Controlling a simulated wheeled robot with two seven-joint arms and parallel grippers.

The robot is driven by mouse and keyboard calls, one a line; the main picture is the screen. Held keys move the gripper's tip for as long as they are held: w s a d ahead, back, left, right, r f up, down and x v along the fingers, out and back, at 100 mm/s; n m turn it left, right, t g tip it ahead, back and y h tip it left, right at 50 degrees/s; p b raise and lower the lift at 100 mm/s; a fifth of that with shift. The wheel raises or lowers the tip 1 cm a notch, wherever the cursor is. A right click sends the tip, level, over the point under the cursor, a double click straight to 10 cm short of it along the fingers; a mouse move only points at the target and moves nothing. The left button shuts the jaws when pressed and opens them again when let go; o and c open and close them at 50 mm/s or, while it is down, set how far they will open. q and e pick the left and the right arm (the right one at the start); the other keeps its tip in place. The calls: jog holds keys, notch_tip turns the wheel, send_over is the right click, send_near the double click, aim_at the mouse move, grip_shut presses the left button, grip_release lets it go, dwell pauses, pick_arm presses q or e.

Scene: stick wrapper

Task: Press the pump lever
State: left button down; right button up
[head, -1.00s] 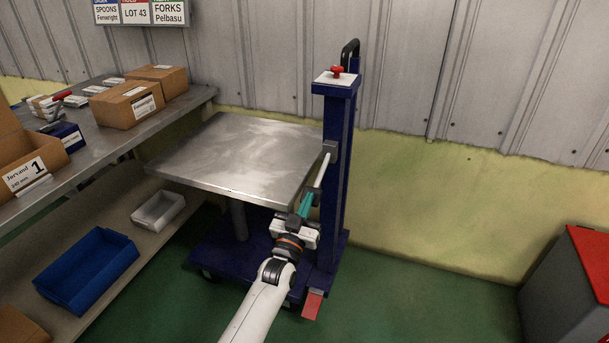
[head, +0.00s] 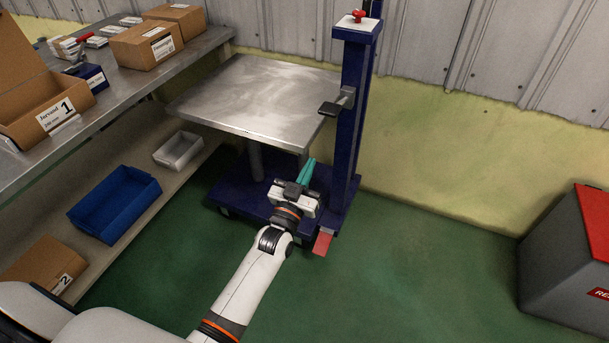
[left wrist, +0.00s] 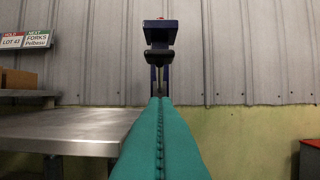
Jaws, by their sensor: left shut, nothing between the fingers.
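The pump lever (head: 328,109) sticks out from a grey bracket on the blue column (head: 352,140) of a lift cart, with a dark pad at its end. It appears roughly level. In the left wrist view the dark pad (left wrist: 158,56) shows above the fingertips, in front of the column. My left gripper (head: 308,168) has teal fingers shut together and empty. It is below the lever and apart from it in the head view, near the front right corner of the cart's steel top (head: 255,95). My right gripper is out of view.
A red pedal (head: 322,243) sits at the column's foot. A red knob (head: 358,16) is on the column's top. A shelf with boxes and a blue bin (head: 115,203) stands left. A grey, red-topped bin (head: 570,240) stands right. The green floor between is clear.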

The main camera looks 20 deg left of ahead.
pick_arm(q)
jog(key=shift+v, duration=1.1)
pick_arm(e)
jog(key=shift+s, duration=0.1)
